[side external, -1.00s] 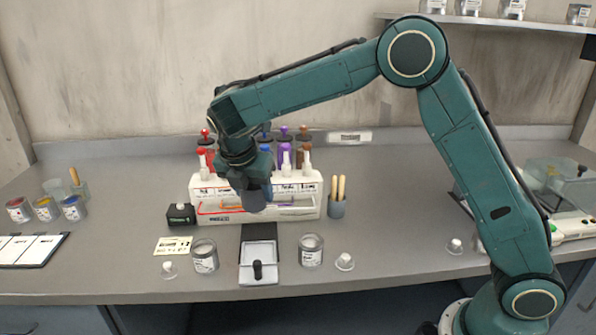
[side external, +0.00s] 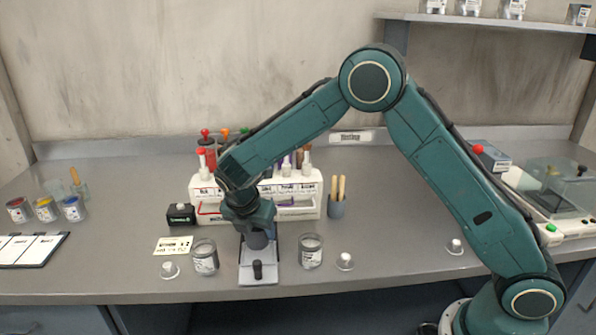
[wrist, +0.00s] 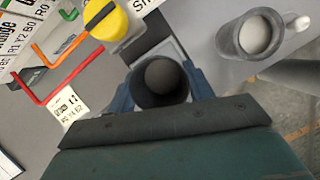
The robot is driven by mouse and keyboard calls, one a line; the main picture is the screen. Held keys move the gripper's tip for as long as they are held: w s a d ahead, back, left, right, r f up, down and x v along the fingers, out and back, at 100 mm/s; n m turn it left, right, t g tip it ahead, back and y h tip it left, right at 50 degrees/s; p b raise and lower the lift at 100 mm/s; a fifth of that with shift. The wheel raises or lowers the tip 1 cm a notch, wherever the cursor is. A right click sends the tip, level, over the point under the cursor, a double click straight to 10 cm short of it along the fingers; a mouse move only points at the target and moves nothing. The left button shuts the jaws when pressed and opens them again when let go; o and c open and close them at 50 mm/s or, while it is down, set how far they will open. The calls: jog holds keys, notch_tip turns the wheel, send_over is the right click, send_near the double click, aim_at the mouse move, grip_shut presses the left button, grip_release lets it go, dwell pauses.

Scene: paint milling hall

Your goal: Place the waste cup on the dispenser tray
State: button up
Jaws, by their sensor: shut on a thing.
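My gripper (side external: 258,228) points down at the middle front of the bench, shut on a dark grey cup, the waste cup (side external: 258,241). In the wrist view the cup (wrist: 163,82) is upright between the jaws, its open mouth facing the camera. I cannot tell if the cup touches the plate. Behind my gripper stands a white bottle rack (side external: 312,187) with a low front tray. Neither piece is clearly marked as the dispenser tray.
A glass jar (side external: 205,258) stands close left of the plate, another jar (side external: 311,252) close right. Small white cups (side external: 345,262) lie further out. A black box (side external: 181,215) and a card (side external: 173,246) are left; a brush pot (side external: 336,207) is right.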

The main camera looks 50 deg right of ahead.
aim_at(257, 240)
jog(key=shift+f, duration=1.65)
jog(key=shift+f, duration=0.15)
jog(key=o, duration=1)
jog(key=shift+c, duration=0.2)
jog(key=v, duration=1.2)
jog(key=shift+s, duration=0.1)
